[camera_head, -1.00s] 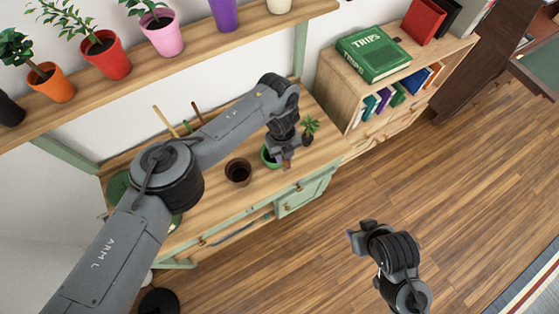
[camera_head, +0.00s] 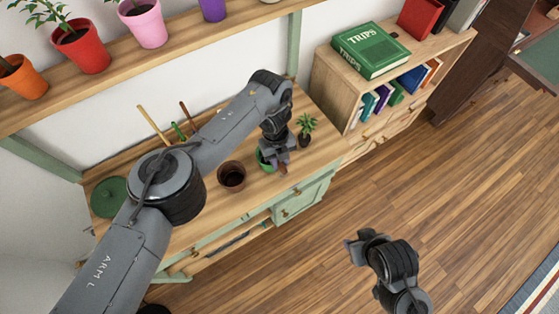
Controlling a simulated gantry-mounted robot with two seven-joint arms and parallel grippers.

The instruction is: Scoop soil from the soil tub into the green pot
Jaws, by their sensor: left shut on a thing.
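The soil tub appears to be the dark brown round container (camera_head: 232,178) on the wooden worktop, with dark contents inside. The green pot (camera_head: 262,160) stands to its right, largely hidden behind my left gripper. My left gripper (camera_head: 282,163) is over the right side of the green pot, pointing down. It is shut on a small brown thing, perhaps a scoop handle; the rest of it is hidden. I cannot tell whether it holds soil. My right gripper (camera_head: 351,253) is out over the floor, well away from the worktop; its jaw opening is unclear.
A small potted plant (camera_head: 306,130) stands just right of my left gripper. Thin tools (camera_head: 152,124) stand at the worktop's back, and a green round item (camera_head: 109,197) lies at its left. A shelf (camera_head: 150,62) with potted plants runs above. A bookcase (camera_head: 335,88) stands at right.

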